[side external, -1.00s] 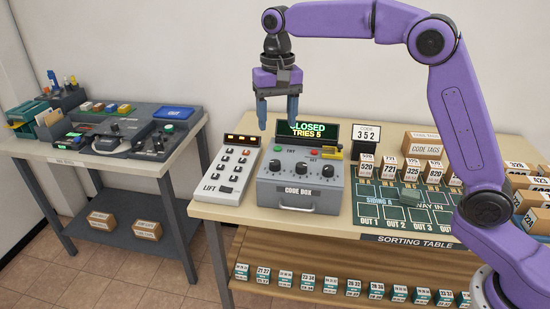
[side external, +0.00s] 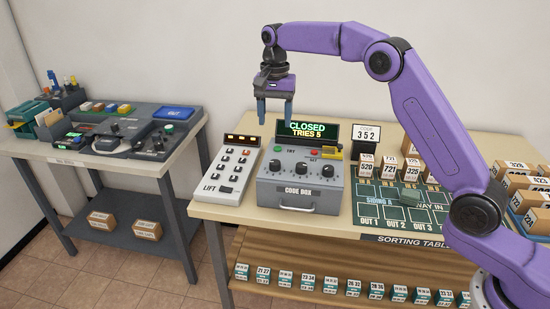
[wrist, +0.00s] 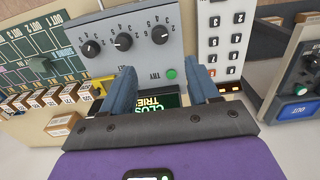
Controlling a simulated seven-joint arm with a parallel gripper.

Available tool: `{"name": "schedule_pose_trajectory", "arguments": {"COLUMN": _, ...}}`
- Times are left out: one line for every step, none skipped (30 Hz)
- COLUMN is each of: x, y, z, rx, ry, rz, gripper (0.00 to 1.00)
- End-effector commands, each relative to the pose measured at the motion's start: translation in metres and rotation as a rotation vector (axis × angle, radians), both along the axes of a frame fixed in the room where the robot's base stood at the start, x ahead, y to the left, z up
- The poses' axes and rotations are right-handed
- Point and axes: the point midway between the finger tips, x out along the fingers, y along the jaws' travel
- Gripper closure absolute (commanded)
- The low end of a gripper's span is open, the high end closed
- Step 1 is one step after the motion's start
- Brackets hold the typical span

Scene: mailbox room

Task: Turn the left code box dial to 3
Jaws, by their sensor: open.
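The grey code box (side external: 300,190) stands on the table with three black dials in a row. Its left dial (side external: 274,168) shows in the wrist view (wrist: 160,35) at the right end of the row, as that view is turned round. Its screen (side external: 308,130) reads CLOSED, TRIES 5. My gripper (side external: 275,115) is open and empty, above the back left of the box, pointing down. In the wrist view (wrist: 163,85) its fingers are apart, on either side of the screen and the green TRY button (wrist: 171,74). They are clear of the dials. The dial's exact setting is too small to read.
The green sorting mat (side external: 385,212) with several small boxes lies to the right. A second table (side external: 32,152) stands farther left.

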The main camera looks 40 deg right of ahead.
Motion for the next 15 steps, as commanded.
{"name": "schedule_pose_trajectory", "arguments": {"x": -0.001, "y": 0.000, "z": -0.010, "rx": -0.001, "ry": 0.005, "rz": 0.000, "gripper": 0.40}}
{"name": "schedule_pose_trajectory", "arguments": {"x": -0.001, "y": 0.000, "z": -0.015, "rx": -0.001, "ry": 0.005, "rz": 0.000, "gripper": 0.40}}
{"name": "schedule_pose_trajectory", "arguments": {"x": -0.001, "y": -0.001, "z": -0.022, "rx": -0.001, "ry": 0.005, "rz": 0.000, "gripper": 0.40}}
{"name": "schedule_pose_trajectory", "arguments": {"x": -0.001, "y": -0.001, "z": -0.028, "rx": -0.001, "ry": 0.005, "rz": 0.000, "gripper": 0.40}}
{"name": "schedule_pose_trajectory", "arguments": {"x": -0.001, "y": -0.001, "z": -0.034, "rx": -0.001, "ry": 0.005, "rz": 0.000, "gripper": 0.40}}
{"name": "schedule_pose_trajectory", "arguments": {"x": -0.001, "y": -0.001, "z": -0.041, "rx": 0.000, "ry": 0.004, "rz": 0.000, "gripper": 0.40}}
{"name": "schedule_pose_trajectory", "arguments": {"x": -0.002, "y": -0.001, "z": -0.047, "rx": -0.001, "ry": 0.005, "rz": 0.000, "gripper": 0.40}}
{"name": "schedule_pose_trajectory", "arguments": {"x": -0.001, "y": -0.001, "z": -0.053, "rx": 0.000, "ry": 0.004, "rz": 0.000, "gripper": 0.40}}
{"name": "schedule_pose_trajectory", "arguments": {"x": -0.001, "y": -0.001, "z": -0.060, "rx": 0.000, "ry": 0.004, "rz": 0.001, "gripper": 0.40}}
{"name": "schedule_pose_trajectory", "arguments": {"x": -0.001, "y": -0.001, "z": -0.066, "rx": -0.001, "ry": 0.005, "rz": 0.001, "gripper": 0.40}}
{"name": "schedule_pose_trajectory", "arguments": {"x": -0.001, "y": 0.000, "z": -0.072, "rx": 0.000, "ry": 0.004, "rz": 0.001, "gripper": 0.40}}
{"name": "schedule_pose_trajectory", "arguments": {"x": -0.001, "y": 0.000, "z": -0.079, "rx": -0.001, "ry": 0.005, "rz": 0.001, "gripper": 0.40}}
{"name": "schedule_pose_trajectory", "arguments": {"x": -0.001, "y": 0.000, "z": -0.084, "rx": 0.000, "ry": 0.004, "rz": 0.001, "gripper": 0.40}}
{"name": "schedule_pose_trajectory", "arguments": {"x": -0.001, "y": 0.000, "z": -0.089, "rx": 0.000, "ry": 0.004, "rz": 0.001, "gripper": 0.40}}
{"name": "schedule_pose_trajectory", "arguments": {"x": -0.001, "y": 0.000, "z": -0.096, "rx": 0.000, "ry": 0.004, "rz": 0.001, "gripper": 0.40}}
